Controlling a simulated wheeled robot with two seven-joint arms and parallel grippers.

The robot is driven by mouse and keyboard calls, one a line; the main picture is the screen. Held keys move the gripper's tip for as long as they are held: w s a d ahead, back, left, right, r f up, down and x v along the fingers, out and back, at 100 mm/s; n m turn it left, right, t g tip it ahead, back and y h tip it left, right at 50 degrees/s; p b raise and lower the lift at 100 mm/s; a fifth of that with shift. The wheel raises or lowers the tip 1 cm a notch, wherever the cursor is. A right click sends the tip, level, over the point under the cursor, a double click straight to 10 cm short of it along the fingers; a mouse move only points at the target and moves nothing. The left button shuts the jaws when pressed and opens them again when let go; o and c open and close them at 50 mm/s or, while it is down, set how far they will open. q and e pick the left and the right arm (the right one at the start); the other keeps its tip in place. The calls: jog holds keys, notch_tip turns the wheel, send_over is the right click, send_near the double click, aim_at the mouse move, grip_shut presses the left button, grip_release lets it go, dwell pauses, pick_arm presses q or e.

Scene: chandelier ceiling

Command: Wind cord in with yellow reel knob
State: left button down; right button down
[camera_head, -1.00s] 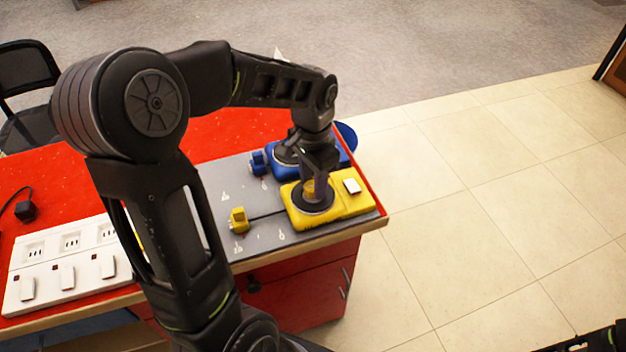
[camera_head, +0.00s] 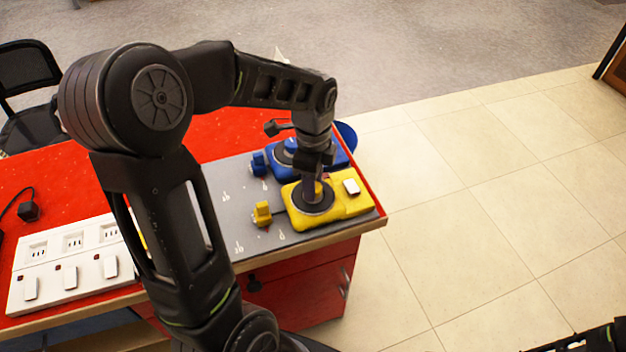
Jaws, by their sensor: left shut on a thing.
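The yellow reel (camera_head: 345,205) sits on a grey board (camera_head: 232,200) at the right end of the red table. It has a dark round disc (camera_head: 318,208) on top and a white block at its right. My left gripper (camera_head: 314,190) points down onto the middle of the disc and is shut on the reel's yellow knob, which it mostly hides. A yellow plug (camera_head: 262,212) lies left of the reel, with a short length of dark cord between them.
A blue reel (camera_head: 338,158) with a blue plug (camera_head: 258,163) stands just behind the yellow one. A white socket strip (camera_head: 75,262) and a black plug (camera_head: 28,210) are at the left of the red table (camera_head: 225,130). A black chair stands behind. The floor at right is clear.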

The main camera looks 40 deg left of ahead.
pick_arm(q)
jog(key=m+p, duration=0.1)
jog(key=m, duration=0.4)
jog(key=shift+m, duration=0.4)
jog(key=c, duration=0.9)
grip_release()
jog(key=shift+c, duration=0.2)
notch_tip(320, 180, up, 8)
jog(key=shift+f+b, duration=0.1)
jog(key=shift+b, duration=0.2)
